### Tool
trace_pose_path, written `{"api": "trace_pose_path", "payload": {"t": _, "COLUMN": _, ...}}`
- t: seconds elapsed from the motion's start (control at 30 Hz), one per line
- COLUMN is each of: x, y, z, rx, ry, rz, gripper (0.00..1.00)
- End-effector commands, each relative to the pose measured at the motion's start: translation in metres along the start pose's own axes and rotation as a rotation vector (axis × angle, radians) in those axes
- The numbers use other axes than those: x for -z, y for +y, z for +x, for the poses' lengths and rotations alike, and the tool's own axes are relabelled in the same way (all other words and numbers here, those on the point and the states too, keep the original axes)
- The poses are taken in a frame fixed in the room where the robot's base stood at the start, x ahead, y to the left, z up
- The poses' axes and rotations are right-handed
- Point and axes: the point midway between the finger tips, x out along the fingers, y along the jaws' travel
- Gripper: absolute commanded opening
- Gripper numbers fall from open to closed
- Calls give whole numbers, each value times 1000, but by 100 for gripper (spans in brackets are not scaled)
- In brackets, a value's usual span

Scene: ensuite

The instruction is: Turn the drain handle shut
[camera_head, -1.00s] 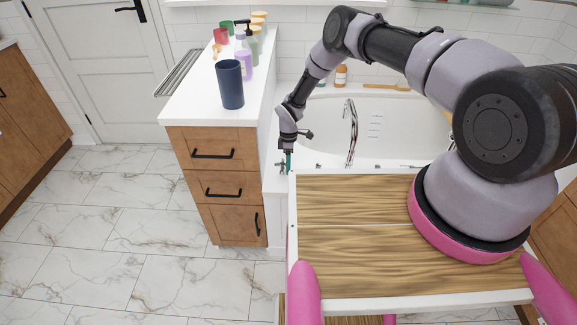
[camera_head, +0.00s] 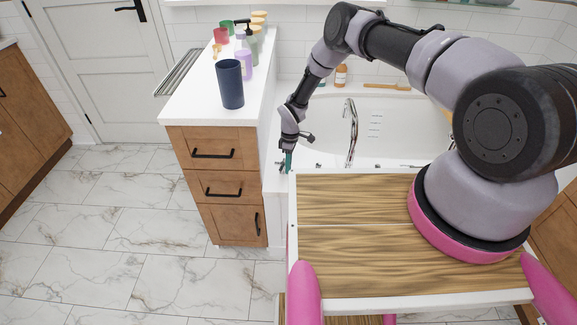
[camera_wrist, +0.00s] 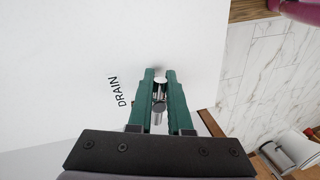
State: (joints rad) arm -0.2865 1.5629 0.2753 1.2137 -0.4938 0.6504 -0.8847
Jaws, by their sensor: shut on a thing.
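The drain handle (camera_wrist: 159,92) is a small chrome piece on a white surface in the wrist view, beside the printed word DRAIN (camera_wrist: 118,92). My gripper (camera_wrist: 159,76) has its two green fingers on either side of the handle and is shut on it. In the head view my gripper (camera_head: 288,162) points down at the tub's left end, just past the wooden board. The handle is mostly hidden there by the fingers. The white bathtub (camera_head: 390,125) with a chrome faucet (camera_head: 351,130) lies behind.
A white-topped cabinet (camera_head: 190,100) stands left of my gripper, with a dark cup (camera_head: 230,85) and several bottles on it. A wooden-topped board (camera_head: 350,240) lies just in front. A brown bottle (camera_head: 341,75) and a wooden brush (camera_head: 387,87) rest on the tub's back edge. Marble floor is open at left.

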Motion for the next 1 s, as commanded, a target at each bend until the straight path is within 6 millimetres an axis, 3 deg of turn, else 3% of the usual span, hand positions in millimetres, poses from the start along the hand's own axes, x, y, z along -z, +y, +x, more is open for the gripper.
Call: {"api": "trace_pose_path", "payload": {"t": 1.0, "x": 11, "y": -20, "z": 4, "rx": -1, "ry": 186, "rz": 939, "gripper": 0}}
